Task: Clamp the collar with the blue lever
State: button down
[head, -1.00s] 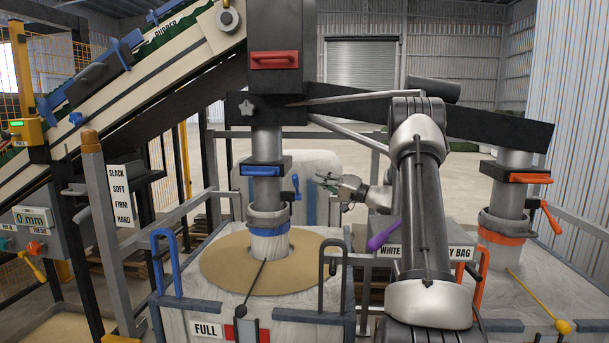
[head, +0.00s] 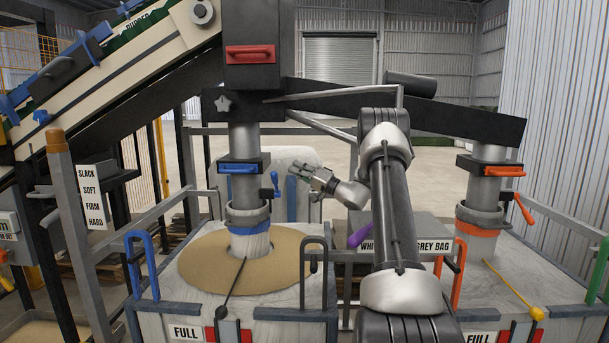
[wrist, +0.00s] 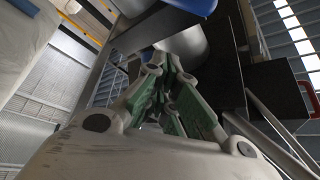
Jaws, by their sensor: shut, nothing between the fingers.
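The collar (head: 248,216) is a grey band around the left spout, above the blue ring and white neck of the left bag. Its blue lever (head: 275,183) stands upright on the collar's right side in the head view. My gripper (head: 297,171) is shut and empty, just right of the lever and slightly higher in the picture; a small gap shows between them. In the wrist view my green-padded fingers (wrist: 170,92) point up toward a grey cylinder (wrist: 187,43). A blue part shows at that view's top edge; I cannot tell which it is.
A blue-handled slide gate (head: 238,168) sits above the collar. A second spout with an orange lever (head: 524,208) stands at the right. A purple handle (head: 360,236) is beside my arm.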

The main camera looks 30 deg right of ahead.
aim_at(275, 182)
jog(key=shift+w+a+f, duration=0.2)
jog(key=shift+w+a, duration=0.05)
jog(key=shift+a, duration=0.5)
jog(key=shift+w+a+f, duration=0.15)
jog(key=shift+w+a, duration=0.05)
jog(key=shift+a, duration=0.5)
jog(key=shift+w+a+f, duration=0.2)
jog(key=shift+w+a, duration=0.05)
jog(key=shift+a, duration=0.5)
jog(key=shift+f, duration=0.1)
